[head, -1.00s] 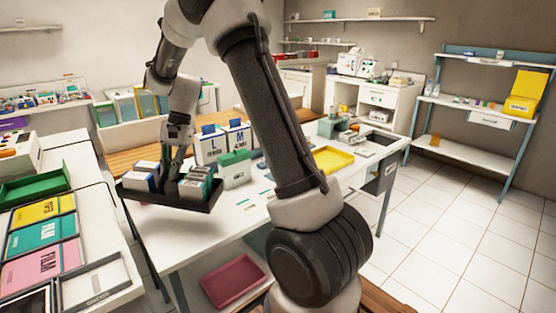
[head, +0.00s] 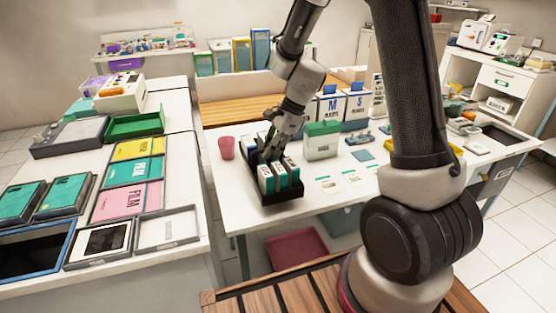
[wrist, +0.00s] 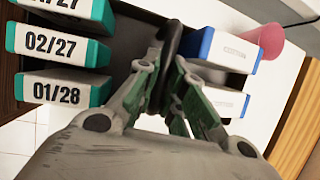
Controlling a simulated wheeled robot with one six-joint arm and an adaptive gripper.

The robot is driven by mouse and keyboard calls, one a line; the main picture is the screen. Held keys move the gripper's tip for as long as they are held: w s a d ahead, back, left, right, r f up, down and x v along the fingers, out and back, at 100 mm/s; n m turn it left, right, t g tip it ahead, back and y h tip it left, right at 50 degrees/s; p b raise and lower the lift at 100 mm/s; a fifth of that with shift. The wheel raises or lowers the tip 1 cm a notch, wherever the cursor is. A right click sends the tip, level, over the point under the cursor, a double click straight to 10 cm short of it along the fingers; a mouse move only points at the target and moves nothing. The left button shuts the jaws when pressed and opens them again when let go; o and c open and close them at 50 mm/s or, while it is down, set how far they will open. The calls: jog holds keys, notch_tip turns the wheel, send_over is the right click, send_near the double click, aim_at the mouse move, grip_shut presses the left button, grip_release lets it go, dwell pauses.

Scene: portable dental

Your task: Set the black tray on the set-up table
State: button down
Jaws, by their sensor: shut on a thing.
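The black tray (head: 283,197) is over the left front part of the white table, which looks like the set-up table (head: 228,192). It holds white boxes with teal ends (head: 267,178), dated 02/27 and 01/28 in the wrist view (wrist: 55,45). My gripper (head: 268,153) points down into the tray's middle. In the wrist view its fingers (wrist: 170,65) are closed on the tray's dark central handle. I cannot tell whether the tray's underside touches the tabletop.
A pink cup (head: 226,148) stands just behind and left of the tray. A green-and-white box (head: 322,140) and small cards (head: 330,184) lie to the right. The left counter (head: 190,258) holds several coloured trays, with a gap before the table.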

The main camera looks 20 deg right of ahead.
jog(key=shift+f, duration=2.2)
jog(key=c, duration=1.5)
grip_release()
jog(key=shift+f, duration=0.1)
jog(key=v, duration=1.2)
jog(key=s+d+r+n+t+h, duration=0.1)
jog(key=s+d+r+n, duration=0.2)
jog(key=s+n, duration=0.3)
jog(key=s+d+r+n+t+h, duration=0.1)
jog(key=s+d+r+n+h, duration=0.1)
jog(key=s+r+n, duration=0.4)
jog(key=s+d+r+n+t+h, duration=0.1)
jog(key=s+d+r+n, duration=0.3)
jog(key=s, duration=0.8)
jog(key=shift+s+d+r+n+h, duration=0.15)
jog(key=shift+s+d+n+h, duration=0.15)
jog(key=shift+n, duration=0.6)
jog(key=shift+w, duration=0.1)
